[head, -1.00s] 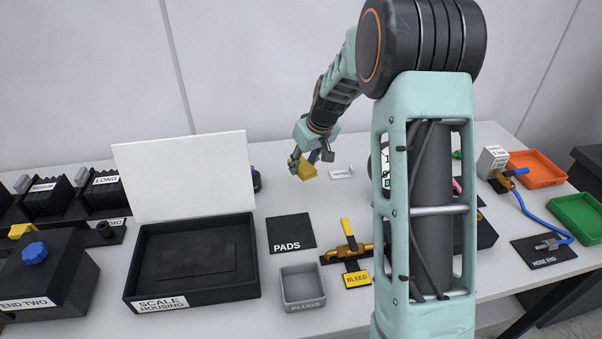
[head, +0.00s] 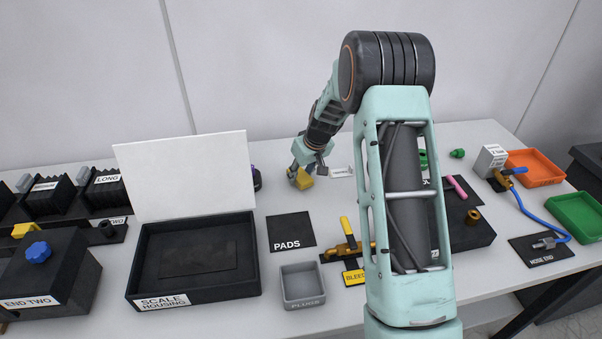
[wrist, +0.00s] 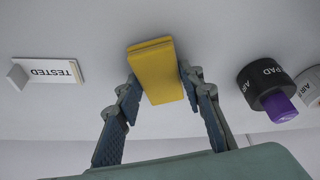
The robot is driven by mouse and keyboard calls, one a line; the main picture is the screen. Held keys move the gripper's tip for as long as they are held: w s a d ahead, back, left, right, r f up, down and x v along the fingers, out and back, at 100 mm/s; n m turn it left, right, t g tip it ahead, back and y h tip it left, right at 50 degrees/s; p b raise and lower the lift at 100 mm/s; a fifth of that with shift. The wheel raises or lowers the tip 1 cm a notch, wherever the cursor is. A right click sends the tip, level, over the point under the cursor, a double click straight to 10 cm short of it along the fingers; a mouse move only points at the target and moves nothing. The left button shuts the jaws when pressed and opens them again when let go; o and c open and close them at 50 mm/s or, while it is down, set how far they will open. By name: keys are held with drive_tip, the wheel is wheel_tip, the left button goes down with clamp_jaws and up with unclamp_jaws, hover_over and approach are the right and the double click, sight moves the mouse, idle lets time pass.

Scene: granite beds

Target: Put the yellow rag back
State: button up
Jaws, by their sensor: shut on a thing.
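The yellow rag (head: 305,180) is a small folded block at the back of the bench. It also shows in the wrist view (wrist: 156,72), between the two fingers. My gripper (head: 304,174) is shut on it, and the fingers (wrist: 157,86) meet its two sides. The rag is at or close to the bench top; I cannot tell whether it touches. A white TESTED label (wrist: 48,72) stands beside it, also seen in the head view (head: 341,171).
A black PAD cylinder with a purple top (wrist: 275,90) stands near the gripper. A black PADS mat (head: 292,231), a grey PLUGS bin (head: 303,302) and a yellow-handled valve (head: 347,240) lie nearer. The large SCALE HOUSING box (head: 150,285) has its white lid raised.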

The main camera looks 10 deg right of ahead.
drive_tip(key=shift+f, duration=0.2)
drive_tip(key=o, duration=1)
drive_tip(key=shift+r, duration=0.15)
drive_tip(key=shift+r, duration=0.2)
drive_tip(key=v, duration=1.1)
drive_tip(key=shift+s+r, duration=0.25)
drive_tip(key=shift+r, duration=0.1)
